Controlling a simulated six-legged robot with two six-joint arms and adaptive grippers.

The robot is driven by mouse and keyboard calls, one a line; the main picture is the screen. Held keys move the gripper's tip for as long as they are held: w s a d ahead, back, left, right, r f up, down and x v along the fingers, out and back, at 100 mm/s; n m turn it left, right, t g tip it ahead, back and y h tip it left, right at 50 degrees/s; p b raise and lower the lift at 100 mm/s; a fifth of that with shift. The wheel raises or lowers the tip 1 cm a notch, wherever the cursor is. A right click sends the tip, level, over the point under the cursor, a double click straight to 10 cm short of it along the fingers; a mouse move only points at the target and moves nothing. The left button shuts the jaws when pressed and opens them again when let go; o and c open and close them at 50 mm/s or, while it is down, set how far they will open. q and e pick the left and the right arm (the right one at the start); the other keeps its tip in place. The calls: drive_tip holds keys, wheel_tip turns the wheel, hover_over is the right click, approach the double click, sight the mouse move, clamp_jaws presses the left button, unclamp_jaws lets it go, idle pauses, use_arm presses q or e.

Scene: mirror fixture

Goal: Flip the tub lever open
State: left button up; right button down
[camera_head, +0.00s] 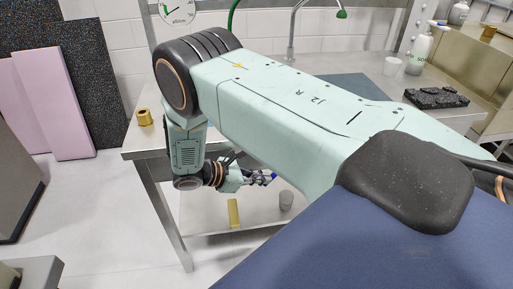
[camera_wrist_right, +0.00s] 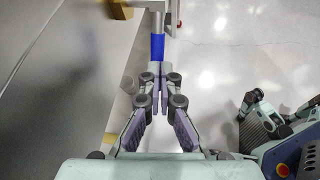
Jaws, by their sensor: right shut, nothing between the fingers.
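A metal lever with a blue grip (camera_wrist_right: 157,47) runs up from just beyond my right fingertips in the right wrist view. In the head view only a small blue bit (camera_head: 274,176) shows by the fingertips. My right gripper (camera_wrist_right: 158,88) is shut and empty, its fingertips pointing at the lower end of the blue grip. Whether they touch it I cannot tell. In the head view the right gripper (camera_head: 263,179) is low at the front of the bench, below its top. The tub is not clearly visible. My left gripper is out of view.
A steel bench (camera_head: 160,150) stands close behind my right arm. A brass nut-like piece (camera_head: 144,117) sits on its left corner. A yellow block (camera_head: 234,212) and a grey cup (camera_head: 286,201) stand on the lower shelf. Bare floor (camera_head: 120,225) lies to the left.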

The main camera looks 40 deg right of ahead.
drive_tip(key=d+f+b, duration=0.1)
drive_tip(key=d+f, duration=0.1)
drive_tip(key=shift+s+d+f+b, duration=0.1)
drive_tip(key=shift+s+f+b, duration=0.2)
drive_tip(key=shift+s+b, duration=0.05)
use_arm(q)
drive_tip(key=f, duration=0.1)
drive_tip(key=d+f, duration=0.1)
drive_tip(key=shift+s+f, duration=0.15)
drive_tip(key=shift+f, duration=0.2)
use_arm(e)
drive_tip(key=shift+s+d+f, duration=0.4)
drive_tip(key=shift+s+d, duration=0.05)
drive_tip(key=shift+d, duration=0.1)
drive_tip(key=v, duration=1.2)
